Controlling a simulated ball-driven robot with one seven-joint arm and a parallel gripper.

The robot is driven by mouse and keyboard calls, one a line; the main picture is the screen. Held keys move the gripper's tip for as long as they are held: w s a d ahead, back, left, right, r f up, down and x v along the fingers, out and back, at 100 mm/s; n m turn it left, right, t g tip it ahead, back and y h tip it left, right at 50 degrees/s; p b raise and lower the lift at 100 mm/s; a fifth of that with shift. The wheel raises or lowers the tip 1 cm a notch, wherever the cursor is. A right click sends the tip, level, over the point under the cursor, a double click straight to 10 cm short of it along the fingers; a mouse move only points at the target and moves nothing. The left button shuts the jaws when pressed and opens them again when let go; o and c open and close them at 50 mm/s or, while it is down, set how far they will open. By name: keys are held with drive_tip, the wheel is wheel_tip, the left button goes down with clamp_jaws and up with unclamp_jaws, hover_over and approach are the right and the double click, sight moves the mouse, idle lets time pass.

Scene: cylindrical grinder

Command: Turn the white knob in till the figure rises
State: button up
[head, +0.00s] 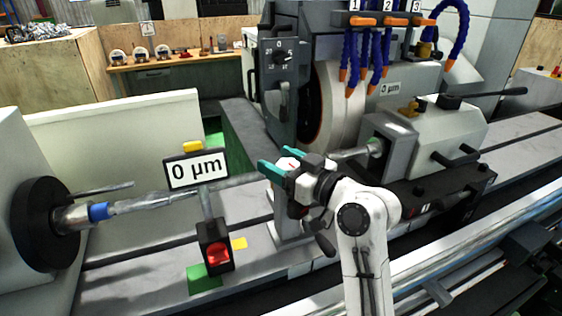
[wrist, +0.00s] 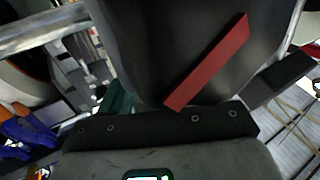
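My gripper (head: 266,161) is in the middle of the head view, its two teal fingers apart and pointing left. A white knob-like piece with a thin red line (head: 290,163) shows between the fingers; I cannot tell whether they press on it. In the wrist view, a large dark rounded body with a red bar (wrist: 208,62) fills the space before the palm; I cannot tell whether it is the same piece. A teal finger (wrist: 119,98) shows beside it.
A long shaft (head: 150,202) runs from the left headstock (head: 38,222) behind my gripper to the right-hand tailstock (head: 388,140). A black box with a red button (head: 216,250) stands left of my arm. Blue hoses (head: 350,60) hang above the grinding wheel.

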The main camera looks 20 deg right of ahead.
drive_tip(key=c, duration=0.7)
drive_tip(key=shift+m+t+h, duration=0.3)
drive_tip(key=shift+m+h, duration=0.2)
drive_tip(key=shift+h, duration=0.2)
drive_tip(key=shift+m+t+h+p, duration=0.3)
drive_tip(key=shift+m+h+p, duration=0.2)
drive_tip(key=shift+h, duration=0.2)
drive_tip(key=m+h, duration=0.1)
drive_tip(key=h, duration=0.1)
drive_tip(key=shift+w+d+m+h, duration=0.1)
drive_tip(key=shift+d+m+h, duration=0.1)
drive_tip(key=shift+m+h, duration=0.2)
drive_tip(key=m+h+b, duration=0.2)
drive_tip(key=h, duration=0.1)
drive_tip(key=shift+d+f+t, duration=0.15)
drive_tip(key=shift+d+t, duration=0.05)
drive_tip(key=shift+t, duration=0.1)
drive_tip(key=shift+d+m+h+b, duration=0.1)
drive_tip(key=shift+m+h+b, duration=0.35)
drive_tip(key=shift+b, duration=0.25)
drive_tip(key=shift+r+h+b, duration=0.2)
drive_tip(key=shift+h+b, duration=0.15)
drive_tip(key=shift+h, duration=0.2)
